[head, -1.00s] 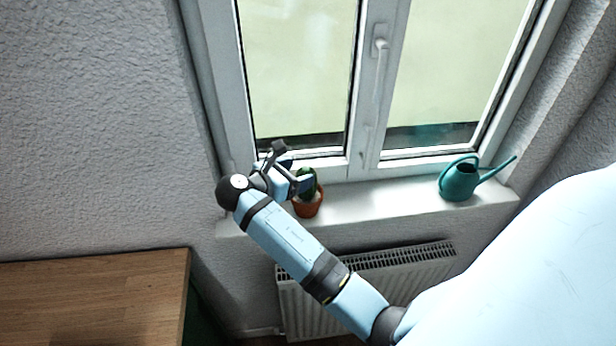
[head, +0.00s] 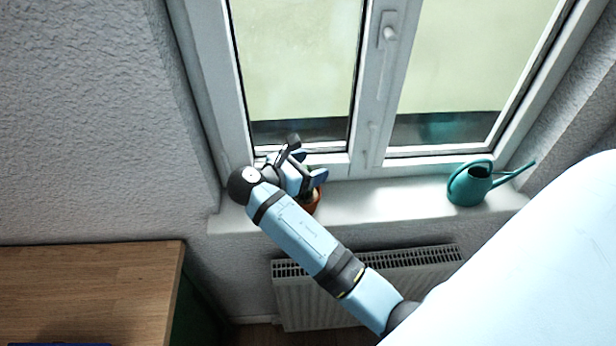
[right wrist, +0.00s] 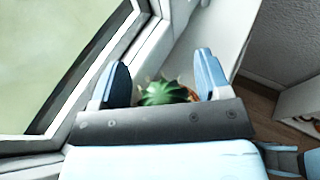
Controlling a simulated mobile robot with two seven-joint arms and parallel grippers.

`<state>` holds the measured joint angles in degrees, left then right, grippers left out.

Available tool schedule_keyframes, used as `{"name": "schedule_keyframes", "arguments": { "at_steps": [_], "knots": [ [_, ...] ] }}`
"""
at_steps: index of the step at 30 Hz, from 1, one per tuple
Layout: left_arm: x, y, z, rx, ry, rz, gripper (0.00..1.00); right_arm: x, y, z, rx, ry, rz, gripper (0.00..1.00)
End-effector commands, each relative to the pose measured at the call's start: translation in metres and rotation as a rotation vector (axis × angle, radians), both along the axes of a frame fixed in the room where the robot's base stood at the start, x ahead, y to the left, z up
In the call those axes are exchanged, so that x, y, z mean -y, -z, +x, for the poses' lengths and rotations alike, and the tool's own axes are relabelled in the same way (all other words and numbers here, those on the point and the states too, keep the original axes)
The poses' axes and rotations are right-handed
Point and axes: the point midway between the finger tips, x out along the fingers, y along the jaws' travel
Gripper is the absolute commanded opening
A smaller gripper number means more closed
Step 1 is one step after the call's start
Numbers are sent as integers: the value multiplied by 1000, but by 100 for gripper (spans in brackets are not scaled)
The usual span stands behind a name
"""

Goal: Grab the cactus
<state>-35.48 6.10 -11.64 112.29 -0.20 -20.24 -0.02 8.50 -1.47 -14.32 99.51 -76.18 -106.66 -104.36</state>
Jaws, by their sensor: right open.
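The cactus is green and stands in a terracotta pot on the windowsill. In the head view my right gripper hides most of it, and only the side of the pot (head: 315,203) shows clearly. In the right wrist view the cactus (right wrist: 163,93) shows between the two blue fingers, with a bit of the pot's rim at its right. My right gripper (head: 308,165) is open and sits at the cactus, above the sill; it also shows in the right wrist view (right wrist: 158,78). Whether a finger touches the cactus I cannot tell. My left gripper is not in view.
A teal watering can (head: 469,185) stands at the right end of the windowsill (head: 385,205). The sill between it and the pot is clear. The closed window (head: 300,75) is right behind. A radiator (head: 310,298) is below, and a wooden tabletop (head: 90,290) is at lower left.

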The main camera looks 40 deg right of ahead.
Motion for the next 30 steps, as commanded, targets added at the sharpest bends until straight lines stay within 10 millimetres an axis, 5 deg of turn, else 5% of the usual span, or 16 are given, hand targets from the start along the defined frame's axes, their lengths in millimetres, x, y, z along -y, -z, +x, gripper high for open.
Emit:
{"name": "schedule_keyframes", "arguments": {
  "at_steps": [8, 18, 30],
  "knots": [
    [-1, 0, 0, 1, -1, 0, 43, -1, 0, -1, 0, 0, 0, 70],
    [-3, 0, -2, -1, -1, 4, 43, -1, 0, -1, 0, 0, 0, 0],
    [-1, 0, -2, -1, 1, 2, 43, -1, -5, -1, 2, 0, 0, 0]
  ]
}}
